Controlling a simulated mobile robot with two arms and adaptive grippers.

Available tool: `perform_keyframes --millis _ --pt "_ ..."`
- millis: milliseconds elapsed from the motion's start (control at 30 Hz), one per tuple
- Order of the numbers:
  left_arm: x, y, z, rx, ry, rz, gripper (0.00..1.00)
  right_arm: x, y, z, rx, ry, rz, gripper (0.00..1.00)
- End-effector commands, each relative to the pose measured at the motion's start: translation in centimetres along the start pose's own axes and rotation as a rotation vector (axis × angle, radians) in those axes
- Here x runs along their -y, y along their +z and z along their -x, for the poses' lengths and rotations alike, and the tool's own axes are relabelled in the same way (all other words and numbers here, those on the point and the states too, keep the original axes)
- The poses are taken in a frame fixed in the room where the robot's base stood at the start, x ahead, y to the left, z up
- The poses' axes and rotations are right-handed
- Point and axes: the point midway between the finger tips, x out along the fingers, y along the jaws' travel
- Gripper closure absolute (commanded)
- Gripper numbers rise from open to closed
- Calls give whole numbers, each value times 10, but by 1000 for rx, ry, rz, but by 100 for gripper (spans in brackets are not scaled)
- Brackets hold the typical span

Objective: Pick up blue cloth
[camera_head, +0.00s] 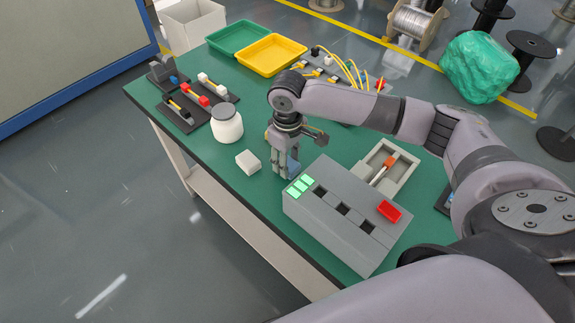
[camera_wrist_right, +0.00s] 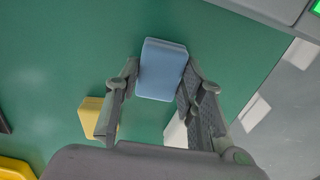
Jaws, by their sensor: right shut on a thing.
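The blue cloth (camera_wrist_right: 162,70), a small rounded block-like pad, sits between the fingers of my right gripper (camera_wrist_right: 158,95) in the right wrist view. My right gripper (camera_head: 284,168) is shut on it and points down at the green table, beside the grey box. In the head view the blue cloth (camera_head: 293,165) shows partly behind the fingers. Whether it touches the table is hard to tell. My left gripper is not in view.
A grey box (camera_head: 345,213) with green lights and a red button stands close to the right gripper. A white block (camera_head: 248,162) and a white jar (camera_head: 226,125) are left of it. A yellow cloth (camera_wrist_right: 92,115) shows in the wrist view. Yellow (camera_head: 271,56) and green trays lie at the back.

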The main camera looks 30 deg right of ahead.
Motion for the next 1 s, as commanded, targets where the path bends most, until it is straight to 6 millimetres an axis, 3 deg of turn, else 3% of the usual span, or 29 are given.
perform_keyframes --millis 333,467,567,1000 --pt "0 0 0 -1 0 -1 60 0 0 2 -1 0 0 83" --pt "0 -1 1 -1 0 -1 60 0 -1 15 -4 0 1 83" --pt "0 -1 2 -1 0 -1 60 0 -1 34 -6 0 1 83" --pt "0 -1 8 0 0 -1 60 0 -1 156 -5 0 0 83"
